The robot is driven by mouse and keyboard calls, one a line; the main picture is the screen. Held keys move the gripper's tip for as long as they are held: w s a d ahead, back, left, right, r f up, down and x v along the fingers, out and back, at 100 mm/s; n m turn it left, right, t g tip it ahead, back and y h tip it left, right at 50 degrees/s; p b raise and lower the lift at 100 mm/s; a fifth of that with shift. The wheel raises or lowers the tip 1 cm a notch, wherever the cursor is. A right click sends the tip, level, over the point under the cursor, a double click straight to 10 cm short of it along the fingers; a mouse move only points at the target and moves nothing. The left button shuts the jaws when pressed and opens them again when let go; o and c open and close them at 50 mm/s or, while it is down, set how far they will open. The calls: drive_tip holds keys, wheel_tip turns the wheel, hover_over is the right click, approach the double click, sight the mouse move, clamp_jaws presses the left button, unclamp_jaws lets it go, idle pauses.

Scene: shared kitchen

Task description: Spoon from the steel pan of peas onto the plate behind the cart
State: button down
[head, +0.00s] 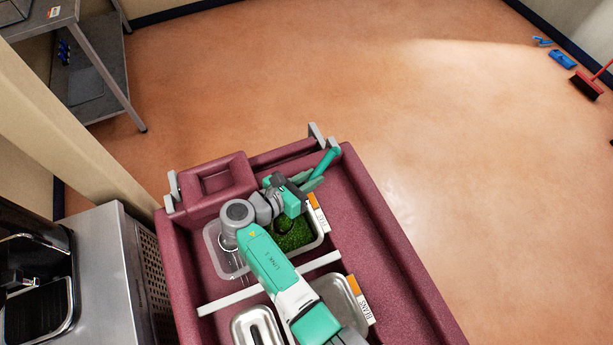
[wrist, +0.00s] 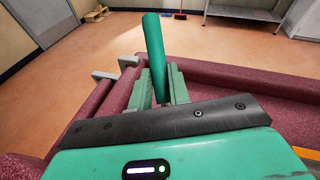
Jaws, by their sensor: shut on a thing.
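My gripper (head: 311,181) is over the far end of the maroon cart in the head view. It is shut on the green handle of the spoon (head: 326,161), which sticks out past the fingers. In the wrist view the handle (wrist: 154,50) stands up between the two green fingers (wrist: 160,88), leaning slightly. The spoon's bowl cannot be made out clearly. The green peas (head: 297,236) lie in a pan just below my gripper, and my arm covers part of that pan. No plate can be made out in either view.
The maroon cart (head: 395,255) has raised rims and grey brackets (head: 318,131) at its far end. A clear container (head: 214,252) and other steel pans (head: 340,296) sit in it. A steel counter unit (head: 110,250) stands close on the left. The floor to the right is open.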

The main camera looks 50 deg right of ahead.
drive_tip(key=shift+y, duration=0.7)
drive_tip(key=r+p, duration=0.1)
drive_tip(key=p, duration=0.1)
drive_tip(key=d+r+p, duration=0.1)
drive_tip(key=r+p, duration=0.2)
drive_tip(key=shift+d+r+p, duration=0.1)
drive_tip(key=shift+d+p, duration=0.2)
drive_tip(key=shift+p, duration=0.05)
drive_tip(key=shift+s+d+r+p, duration=0.1)
drive_tip(key=shift+d+r+p, duration=0.25)
drive_tip(key=shift+p, duration=0.5)
